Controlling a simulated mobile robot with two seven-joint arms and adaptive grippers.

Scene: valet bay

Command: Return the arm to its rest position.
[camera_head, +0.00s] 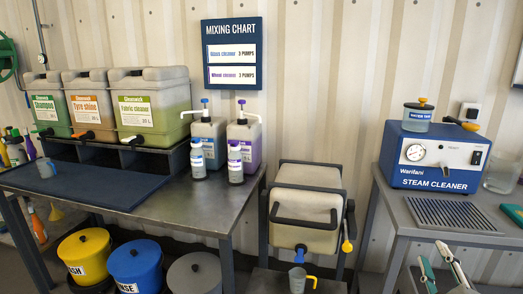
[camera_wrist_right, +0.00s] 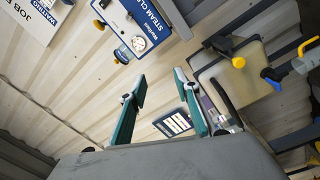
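My right gripper (camera_head: 430,250) shows at the lower right of the head view, in front of the right bench. Its two teal fingers stand apart with nothing between them. In the right wrist view the right gripper (camera_wrist_right: 160,77) is also open and empty, with a wide gap between the fingers. My left gripper is in neither view.
The blue steam cleaner (camera_head: 438,158) stands on the right bench behind a drip grille (camera_head: 450,214). A beige tank (camera_head: 305,222) with a tap stands between the benches, above a yellow-handled jug (camera_head: 298,281). Bottles and canisters line the left bench (camera_head: 190,208).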

